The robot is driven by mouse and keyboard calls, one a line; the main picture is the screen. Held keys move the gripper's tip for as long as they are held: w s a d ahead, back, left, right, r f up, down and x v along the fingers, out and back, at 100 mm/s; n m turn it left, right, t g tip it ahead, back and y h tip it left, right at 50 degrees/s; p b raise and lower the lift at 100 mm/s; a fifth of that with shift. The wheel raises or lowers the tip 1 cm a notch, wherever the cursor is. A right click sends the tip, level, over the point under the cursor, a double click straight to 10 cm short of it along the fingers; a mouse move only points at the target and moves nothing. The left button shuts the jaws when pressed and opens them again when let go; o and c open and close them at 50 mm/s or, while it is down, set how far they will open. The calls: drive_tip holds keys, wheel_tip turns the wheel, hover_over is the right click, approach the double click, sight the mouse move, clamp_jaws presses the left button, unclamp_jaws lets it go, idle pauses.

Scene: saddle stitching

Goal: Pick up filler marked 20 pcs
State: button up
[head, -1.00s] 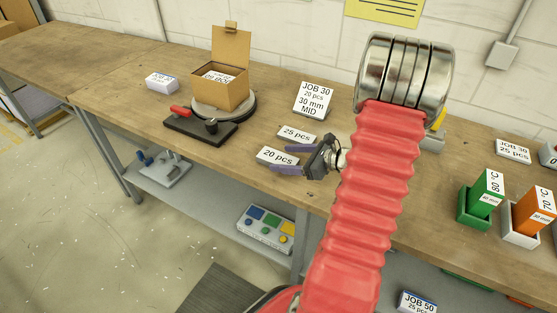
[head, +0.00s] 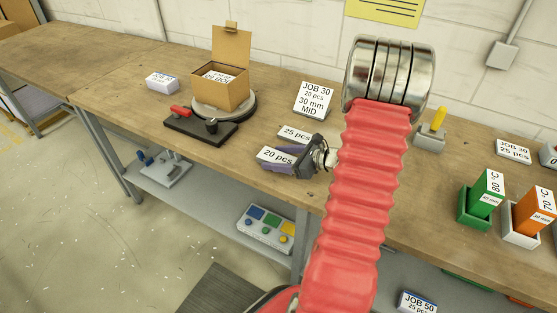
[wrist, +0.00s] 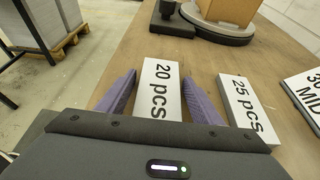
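The filler marked 20 pcs (head: 277,156) is a flat white block lying on the wooden bench near its front edge. My gripper (head: 280,159) is open, its purple fingers on either side of this block. In the wrist view, the 20 pcs filler (wrist: 160,88) lies between the two fingers, with a gap at the right finger and a smaller one at the left. The filler marked 25 pcs (head: 296,134) lies just behind, and in the wrist view it is to the right of the right finger (wrist: 248,108).
A JOB 30 sign (head: 314,99) stands behind the fillers. An open cardboard box (head: 222,92) sits on a round turntable to the left, behind a black base with a red handle (head: 180,112). Bare bench lies left of the fillers.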

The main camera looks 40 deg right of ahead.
sight(278, 157)
drive_tip(key=c, duration=0.9)
drive_tip(key=shift+o, duration=0.2)
drive_tip(key=shift+r, duration=0.2)
wheel_tip(278, 157, up, 10)
drive_tip(key=shift+f, duration=0.15)
idle(0.4)
